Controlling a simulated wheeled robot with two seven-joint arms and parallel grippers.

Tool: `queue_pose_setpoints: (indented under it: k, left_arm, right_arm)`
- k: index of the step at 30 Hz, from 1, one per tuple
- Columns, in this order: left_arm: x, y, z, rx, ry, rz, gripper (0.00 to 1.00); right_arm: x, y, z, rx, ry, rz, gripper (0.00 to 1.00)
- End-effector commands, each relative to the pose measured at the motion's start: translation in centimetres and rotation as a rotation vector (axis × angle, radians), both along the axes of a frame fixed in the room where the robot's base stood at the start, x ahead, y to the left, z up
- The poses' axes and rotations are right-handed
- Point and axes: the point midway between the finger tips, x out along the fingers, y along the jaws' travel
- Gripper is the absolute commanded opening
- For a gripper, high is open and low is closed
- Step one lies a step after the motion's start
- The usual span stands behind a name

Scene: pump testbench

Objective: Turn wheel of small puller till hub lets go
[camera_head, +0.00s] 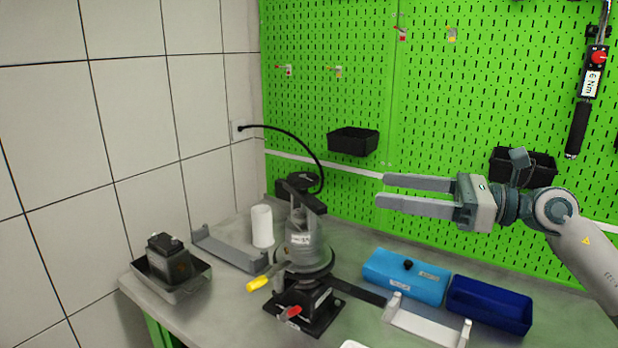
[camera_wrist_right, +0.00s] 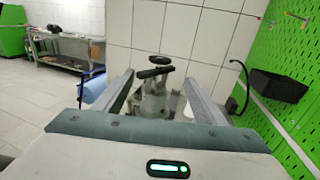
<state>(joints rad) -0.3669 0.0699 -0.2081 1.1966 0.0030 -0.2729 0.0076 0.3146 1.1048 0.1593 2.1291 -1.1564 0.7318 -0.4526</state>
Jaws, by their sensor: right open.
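The small puller stands upright on the grey pump (camera_head: 300,252) on the bench. Its black wheel (camera_head: 302,179) is at the top, with a dark crossbar (camera_head: 308,199) just below. My right gripper (camera_head: 380,190) is open and empty, to the right of the wheel and apart from it, with its fingers pointing left. In the right wrist view, the wheel (camera_wrist_right: 160,59) and crossbar (camera_wrist_right: 152,72) show in line with the gap between the two fingers, beyond the tips. Whether the hub is still seated cannot be told. My left gripper is not in view.
A black cable hangs behind the wheel. A white cylinder (camera_head: 262,226) and black block (camera_head: 168,260) in a tray stand left. A light blue box (camera_head: 405,277), dark blue bin (camera_head: 489,305) and white holder (camera_head: 428,325) are right. Black bins (camera_head: 353,141) hang on the green pegboard (camera_head: 450,110).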

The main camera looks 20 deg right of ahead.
Motion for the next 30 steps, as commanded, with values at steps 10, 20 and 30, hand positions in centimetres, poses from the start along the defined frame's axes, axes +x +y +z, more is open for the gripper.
queue_pose_setpoints:
  k: [10,20,30]
  left_arm:
    - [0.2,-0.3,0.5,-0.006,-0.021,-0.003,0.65]
    - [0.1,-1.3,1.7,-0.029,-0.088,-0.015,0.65]
    - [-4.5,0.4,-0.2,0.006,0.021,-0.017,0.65]
  right_arm:
    - [0.5,0.5,0.2,0.004,0.000,0.000,0.65]
    - [2.7,3.4,0.6,0.006,-0.002,0.002,0.65]
    - [5.2,6.7,0.4,0.004,-0.002,0.001,0.65]
